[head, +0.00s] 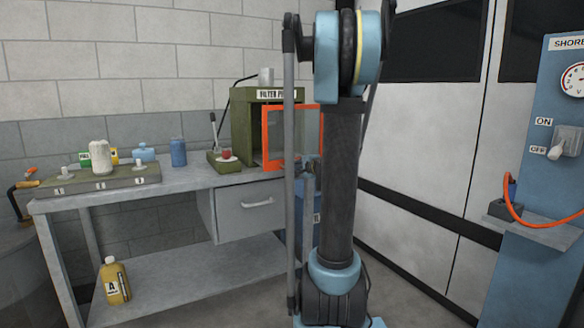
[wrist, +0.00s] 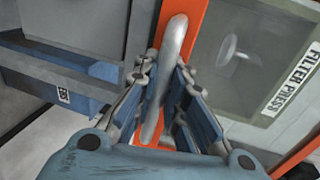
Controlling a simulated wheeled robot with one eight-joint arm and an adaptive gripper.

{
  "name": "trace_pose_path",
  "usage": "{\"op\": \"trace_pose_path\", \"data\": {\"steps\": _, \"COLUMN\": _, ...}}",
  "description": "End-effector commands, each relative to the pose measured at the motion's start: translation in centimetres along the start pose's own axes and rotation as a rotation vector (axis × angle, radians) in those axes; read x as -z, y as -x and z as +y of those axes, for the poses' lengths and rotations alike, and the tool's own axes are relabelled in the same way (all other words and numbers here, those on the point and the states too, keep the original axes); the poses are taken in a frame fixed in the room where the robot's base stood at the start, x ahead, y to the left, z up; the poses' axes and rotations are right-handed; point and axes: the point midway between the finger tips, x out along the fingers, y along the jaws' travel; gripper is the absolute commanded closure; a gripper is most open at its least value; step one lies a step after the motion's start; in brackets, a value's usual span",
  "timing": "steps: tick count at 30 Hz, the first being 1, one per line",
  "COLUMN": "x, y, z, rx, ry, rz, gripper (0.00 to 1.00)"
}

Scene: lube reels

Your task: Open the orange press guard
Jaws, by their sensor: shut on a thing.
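The orange press guard (head: 266,140) is a clear panel in an orange frame on the green filter press (head: 241,130). In the head view it stands swung out from the press front, and part of the dark opening shows to its left. In the wrist view the orange frame (wrist: 196,35) carries a pale grey bar handle (wrist: 174,45). My gripper (wrist: 164,80) has its blue fingers on both sides of this handle and is shut on it. In the head view my arm hides part of the guard's right side and most of the gripper.
The press stands on a grey workbench (head: 185,187) with a drawer (head: 250,205) below. A small green stand with a red knob (head: 227,154) is left of the press. Bottles and a labelled tray (head: 100,180) are further left. A blue switch column (head: 545,260) stands right.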

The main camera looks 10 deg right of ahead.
Motion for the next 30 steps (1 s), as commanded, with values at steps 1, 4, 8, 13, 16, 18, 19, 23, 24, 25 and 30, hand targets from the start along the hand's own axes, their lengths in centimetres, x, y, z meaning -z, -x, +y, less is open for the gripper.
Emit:
{"op": "trace_pose_path", "data": {"steps": 1, "x": 0.0, "y": 0.2, "z": 0.2, "rx": -0.002, "ry": 0.002, "rz": 0.000, "gripper": 1.00}}
{"op": "trace_pose_path", "data": {"steps": 4, "x": 0.0, "y": 0.3, "z": 0.2, "rx": -0.002, "ry": 0.002, "rz": 0.000, "gripper": 1.00}}
{"op": "trace_pose_path", "data": {"steps": 8, "x": 0.0, "y": 0.3, "z": 0.2, "rx": -0.002, "ry": 0.002, "rz": 0.000, "gripper": 1.00}}
{"op": "trace_pose_path", "data": {"steps": 13, "x": 0.0, "y": 0.3, "z": 0.2, "rx": -0.002, "ry": 0.003, "rz": 0.000, "gripper": 0.78}}
{"op": "trace_pose_path", "data": {"steps": 16, "x": 0.0, "y": 0.3, "z": 0.1, "rx": -0.002, "ry": 0.002, "rz": 0.000, "gripper": 0.68}}
{"op": "trace_pose_path", "data": {"steps": 18, "x": 0.0, "y": 0.2, "z": 0.1, "rx": -0.001, "ry": 0.002, "rz": 0.000, "gripper": 0.68}}
{"op": "trace_pose_path", "data": {"steps": 19, "x": 0.0, "y": 0.2, "z": 0.1, "rx": -0.001, "ry": 0.002, "rz": 0.000, "gripper": 0.68}}
{"op": "trace_pose_path", "data": {"steps": 23, "x": 0.0, "y": 0.2, "z": 0.1, "rx": -0.001, "ry": 0.001, "rz": 0.000, "gripper": 0.68}}
{"op": "trace_pose_path", "data": {"steps": 24, "x": 0.0, "y": 0.3, "z": 0.1, "rx": -0.001, "ry": 0.001, "rz": 0.000, "gripper": 0.68}}
{"op": "trace_pose_path", "data": {"steps": 25, "x": 0.0, "y": 0.3, "z": 0.1, "rx": -0.001, "ry": 0.001, "rz": 0.000, "gripper": 0.68}}
{"op": "trace_pose_path", "data": {"steps": 30, "x": 0.0, "y": 1.2, "z": 0.1, "rx": -0.001, "ry": 0.000, "rz": 0.001, "gripper": 0.68}}
